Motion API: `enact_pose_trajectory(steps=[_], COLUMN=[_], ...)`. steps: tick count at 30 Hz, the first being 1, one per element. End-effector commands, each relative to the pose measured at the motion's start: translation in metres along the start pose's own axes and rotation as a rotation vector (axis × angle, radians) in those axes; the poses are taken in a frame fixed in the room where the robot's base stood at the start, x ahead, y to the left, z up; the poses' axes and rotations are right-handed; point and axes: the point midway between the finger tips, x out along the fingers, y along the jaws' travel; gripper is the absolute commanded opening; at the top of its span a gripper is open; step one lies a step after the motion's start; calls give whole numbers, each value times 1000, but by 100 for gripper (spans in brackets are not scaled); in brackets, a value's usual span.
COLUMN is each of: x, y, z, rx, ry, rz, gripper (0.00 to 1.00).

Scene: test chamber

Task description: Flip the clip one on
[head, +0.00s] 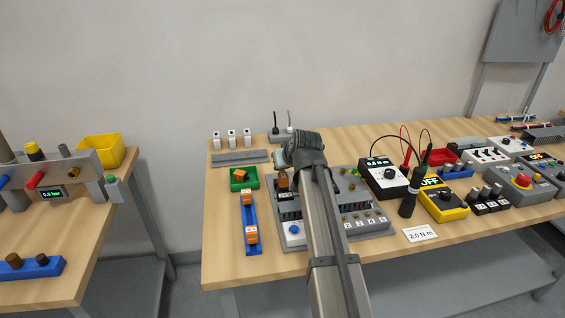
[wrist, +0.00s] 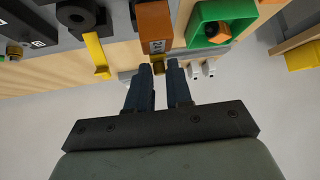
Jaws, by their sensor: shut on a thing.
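In the wrist view my gripper (wrist: 160,72) has its two dark fingers close together around a small brass-coloured piece at the end of an orange block (wrist: 155,22) with a dark label. In the head view this orange block (head: 283,181) shows just below my gripper, at the back left of the grey panel (head: 376,222). My arm covers much of the panel's middle. Whether the block touches the panel cannot be told. Two more labelled orange blocks, a far one (head: 248,197) and a near one (head: 252,236), sit on a blue rail. I cannot read which is clip one.
A green tray (head: 251,184) with an orange cube stands left of the panel; the tray also shows in the wrist view (wrist: 196,31). A yellow strip (wrist: 97,52) lies near my fingers. White switches and a grey bar stand behind. Meters and a black probe crowd the right.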

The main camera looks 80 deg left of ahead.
Motion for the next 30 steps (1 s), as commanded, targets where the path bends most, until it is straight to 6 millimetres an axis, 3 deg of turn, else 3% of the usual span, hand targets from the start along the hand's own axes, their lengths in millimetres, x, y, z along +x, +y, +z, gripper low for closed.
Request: enact_pose_trajectory(steps=[17,18,21,24,30], x=[-2,-2,-2,-1,-2], y=[2,2,2,1,0], z=[2,2,2,2,2], rx=[-7,-7,-6,-6,-5], ry=[35,35,34,34,33], rz=[8,8,7,6,5], gripper=[0,23,32,40,40])
